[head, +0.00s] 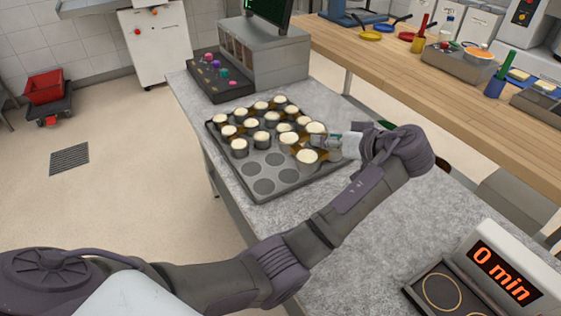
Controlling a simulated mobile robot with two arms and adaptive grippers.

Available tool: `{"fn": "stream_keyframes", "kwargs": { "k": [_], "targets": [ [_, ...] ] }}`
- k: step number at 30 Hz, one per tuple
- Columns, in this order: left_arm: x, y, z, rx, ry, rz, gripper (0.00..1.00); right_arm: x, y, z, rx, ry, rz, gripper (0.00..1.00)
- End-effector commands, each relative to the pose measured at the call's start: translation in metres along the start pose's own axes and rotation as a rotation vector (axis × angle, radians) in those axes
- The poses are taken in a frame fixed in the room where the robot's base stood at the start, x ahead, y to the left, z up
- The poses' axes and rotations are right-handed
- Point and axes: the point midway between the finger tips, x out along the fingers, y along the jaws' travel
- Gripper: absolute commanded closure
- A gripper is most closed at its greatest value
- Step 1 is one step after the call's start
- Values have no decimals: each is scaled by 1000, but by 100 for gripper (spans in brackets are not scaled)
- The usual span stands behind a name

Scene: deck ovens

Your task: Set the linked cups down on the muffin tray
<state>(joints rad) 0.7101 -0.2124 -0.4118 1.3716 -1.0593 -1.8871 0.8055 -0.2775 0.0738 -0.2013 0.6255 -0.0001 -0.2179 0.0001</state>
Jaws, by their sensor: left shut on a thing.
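The dark muffin tray (268,173) lies on the grey stone counter. Many of its wells hold pale-topped cups (239,146), and several round wells at the near end are empty. My left gripper (323,141) is over the tray's right side and shut on the linked cups (307,157). These cups look larger than the others and overlap the tray's right part. I cannot tell exactly how far above the tray they are. The gripper and nearby cups hide part of the link between them. My right gripper is not in view.
A grey box-shaped unit with a screen (268,55) and a dark rack of coloured knobs (217,77) stand behind the tray. A timer reading "0 min" (502,275) is at the near right. A wooden bench (430,85) with tools runs along the right.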

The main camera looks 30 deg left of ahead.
Motion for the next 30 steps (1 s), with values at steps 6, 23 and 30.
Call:
{"fn": "stream_keyframes", "kwargs": {
  "k": [6, 23, 30],
  "targets": [
    [52, -24, 13, 2, 3, -6, 100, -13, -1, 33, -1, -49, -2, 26],
    [120, -43, 50, 6, 2, 0, 100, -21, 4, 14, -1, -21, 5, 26],
    [129, -37, 66, 2, 1, 1, 100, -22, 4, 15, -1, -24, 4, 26]
  ]
}}
